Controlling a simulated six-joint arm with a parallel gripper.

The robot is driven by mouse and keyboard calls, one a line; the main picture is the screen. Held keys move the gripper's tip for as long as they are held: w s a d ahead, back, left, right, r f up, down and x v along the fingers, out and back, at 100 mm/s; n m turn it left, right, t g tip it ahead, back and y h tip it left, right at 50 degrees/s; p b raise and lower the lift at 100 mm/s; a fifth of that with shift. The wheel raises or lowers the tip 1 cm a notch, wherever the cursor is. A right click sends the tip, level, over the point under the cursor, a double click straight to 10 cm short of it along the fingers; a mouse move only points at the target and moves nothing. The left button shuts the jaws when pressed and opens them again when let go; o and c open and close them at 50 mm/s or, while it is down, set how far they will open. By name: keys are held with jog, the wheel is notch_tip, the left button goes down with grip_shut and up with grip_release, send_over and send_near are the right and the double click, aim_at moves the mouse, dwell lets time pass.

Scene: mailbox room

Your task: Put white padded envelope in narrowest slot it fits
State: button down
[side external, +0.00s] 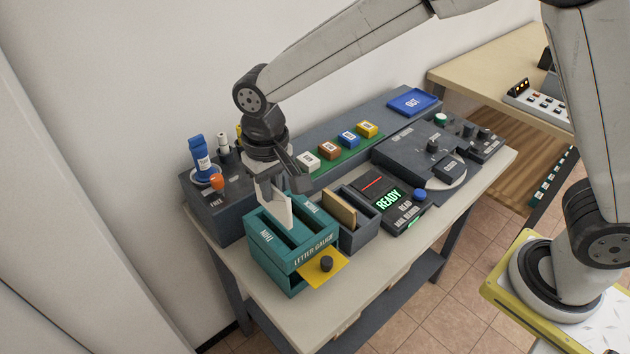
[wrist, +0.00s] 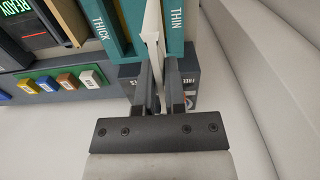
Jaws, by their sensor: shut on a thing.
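The white padded envelope (side external: 284,212) stands upright, edge-on, in my gripper (side external: 270,188). My gripper is shut on it, and the wrist view shows the envelope (wrist: 153,25) reaching forward from between the fingers (wrist: 160,92). The teal letter gauge (side external: 312,252) is below, with slots labelled THIN and THICK. The envelope is over the far part of the gauge, alongside the THIN label (wrist: 178,22); the THICK label (wrist: 98,18) is to its left in the wrist view. I cannot tell whether its lower edge is inside a slot.
A yellow plate with a black knob (side external: 326,264) sticks out of the gauge front. A grey bin (side external: 359,236) holding a brown item is close on the right. A READY reader (side external: 390,200), coloured blocks (side external: 347,138) and a blue OUT tray (side external: 413,102) are farther off. Bottles stand behind left.

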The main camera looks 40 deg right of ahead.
aim_at(274, 213)
jog(key=shift+f, duration=1.85)
jog(key=shift+f, duration=1.55)
dwell(0.4)
jog(key=shift+c, duration=1.9)
grip_release()
jog(key=shift+r, duration=0.2)
jog(key=shift+r, duration=2.85)
